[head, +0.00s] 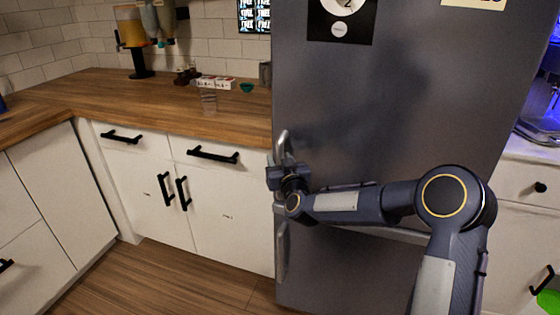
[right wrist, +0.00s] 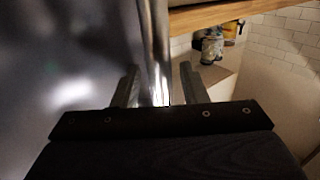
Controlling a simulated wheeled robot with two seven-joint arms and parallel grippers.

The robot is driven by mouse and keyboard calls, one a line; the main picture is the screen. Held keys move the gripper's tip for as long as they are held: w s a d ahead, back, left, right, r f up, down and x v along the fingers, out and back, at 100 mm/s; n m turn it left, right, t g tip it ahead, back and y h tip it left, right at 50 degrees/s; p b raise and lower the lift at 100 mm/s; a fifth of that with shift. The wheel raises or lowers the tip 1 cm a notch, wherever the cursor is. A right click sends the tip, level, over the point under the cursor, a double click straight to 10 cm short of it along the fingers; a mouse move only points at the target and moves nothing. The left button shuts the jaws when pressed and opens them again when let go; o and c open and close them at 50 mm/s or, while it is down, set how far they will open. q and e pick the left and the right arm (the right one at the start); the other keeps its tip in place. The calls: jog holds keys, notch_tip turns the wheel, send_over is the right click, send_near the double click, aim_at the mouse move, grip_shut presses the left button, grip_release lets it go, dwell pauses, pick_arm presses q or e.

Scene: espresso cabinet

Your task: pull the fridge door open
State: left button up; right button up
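The grey fridge door (head: 400,110) stands upright and looks shut. Its upper metal handle (head: 282,146) runs vertically along the door's left edge. My right gripper (head: 278,174) is at this handle, with the arm reaching across the door from the right. In the right wrist view, the handle (right wrist: 157,50) passes between the two fingers of my right gripper (right wrist: 160,88). The fingers are apart, with a visible gap on each side of the handle. The door's surface (right wrist: 60,60) fills the left of that view. My left gripper is not in view.
A lower fridge handle (head: 282,250) is below. White cabinets (head: 225,200) with black handles and a wooden counter (head: 130,95) stand left of the fridge. A clear glass (head: 209,100) is on the counter. The wooden floor (head: 190,270) in front is clear.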

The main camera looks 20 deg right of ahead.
grip_shut()
